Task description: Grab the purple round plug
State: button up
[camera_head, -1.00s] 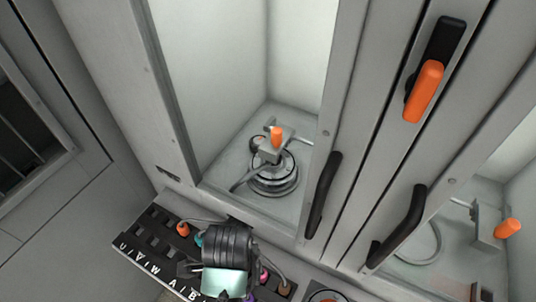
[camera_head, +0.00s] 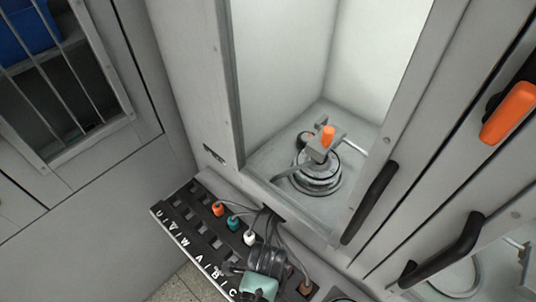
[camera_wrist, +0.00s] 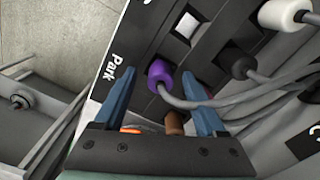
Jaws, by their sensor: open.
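The purple round plug (camera_wrist: 160,76) sits on the dark panel beside the word Park in the wrist view, with a grey cable attached. My gripper (camera_wrist: 159,86) is open, with one blue finger to the left of the purple plug and one to the right. The plug shows in the gap between the fingertips; I cannot tell how deep it lies between them. In the head view my gripper (camera_head: 258,287) is over the lower right part of the panel (camera_head: 180,215), and the purple plug is hidden there.
A brown plug (camera_wrist: 174,123), a black plug (camera_wrist: 243,67) and a white plug (camera_wrist: 283,13) with grey cables are close by. Orange (camera_head: 218,208) and teal (camera_head: 233,223) plugs are farther up the panel. An open compartment holds a round metal device (camera_head: 315,172).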

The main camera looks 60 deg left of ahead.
jog(key=shift+f, duration=0.4)
jog(key=shift+c, duration=0.2)
grip_shut()
jog(key=shift+r, duration=0.1)
